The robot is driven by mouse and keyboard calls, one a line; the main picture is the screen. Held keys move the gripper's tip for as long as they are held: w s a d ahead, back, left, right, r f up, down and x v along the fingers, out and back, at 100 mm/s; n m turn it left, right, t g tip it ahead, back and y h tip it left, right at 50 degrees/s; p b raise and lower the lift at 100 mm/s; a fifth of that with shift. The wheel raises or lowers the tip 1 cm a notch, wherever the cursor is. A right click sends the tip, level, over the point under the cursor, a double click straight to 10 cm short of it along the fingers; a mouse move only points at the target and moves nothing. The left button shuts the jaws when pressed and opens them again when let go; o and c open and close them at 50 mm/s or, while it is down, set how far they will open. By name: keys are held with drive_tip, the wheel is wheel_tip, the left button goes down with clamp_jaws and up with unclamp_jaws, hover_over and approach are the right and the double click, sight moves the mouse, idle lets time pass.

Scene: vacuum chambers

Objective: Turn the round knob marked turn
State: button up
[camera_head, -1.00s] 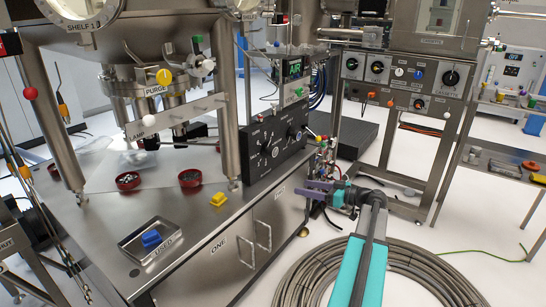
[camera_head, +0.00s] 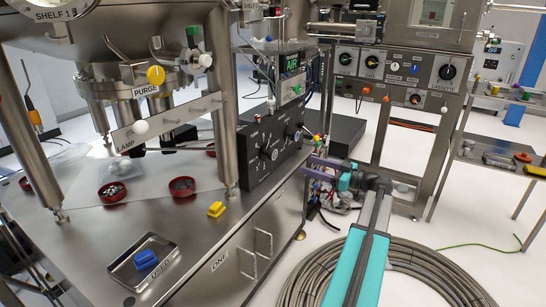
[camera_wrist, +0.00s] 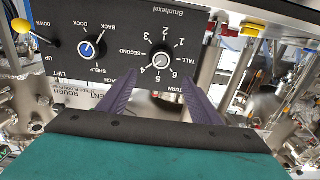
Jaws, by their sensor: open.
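The round knob marked turn (camera_wrist: 160,58) is a dark dial with a pale ring on a black panel (camera_wrist: 120,35). Numbers and the words SECOND and TALL surround it, and the label TURN (camera_wrist: 177,90) is below it. My gripper (camera_wrist: 165,90) is open, its two purple fingers pointing up toward the panel, one on each side of the label. The knob shows between and beyond the fingertips, not gripped. In the head view my gripper (camera_head: 318,163) is at the right end of the black control box (camera_head: 265,150); I cannot tell which knob there is the turn knob.
A blue-capped knob (camera_wrist: 88,49) marked BACK, DOCK and SHELF is left of it. A yellow ball lever (camera_wrist: 21,26) stands farther left. Coloured levers (camera_head: 318,140) stand close to my gripper. A coiled hose (camera_head: 420,270) lies on the floor.

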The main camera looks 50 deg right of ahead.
sight(275, 155)
drive_tip(key=shift+w+a, duration=0.15)
drive_tip(key=shift+w, duration=0.15)
drive_tip(key=b+x, duration=0.1)
drive_tip(key=x, duration=1.2)
drive_tip(key=shift+w+a+f, duration=0.1)
drive_tip(key=shift+w+a, duration=0.05)
drive_tip(key=shift+w, duration=0.2)
drive_tip(key=c, duration=0.8)
drive_tip(key=shift+d, duration=0.25)
drive_tip(key=shift+c, duration=1.2)
drive_tip(key=shift+a, duration=0.2)
drive_tip(key=shift+m, duration=0.4)
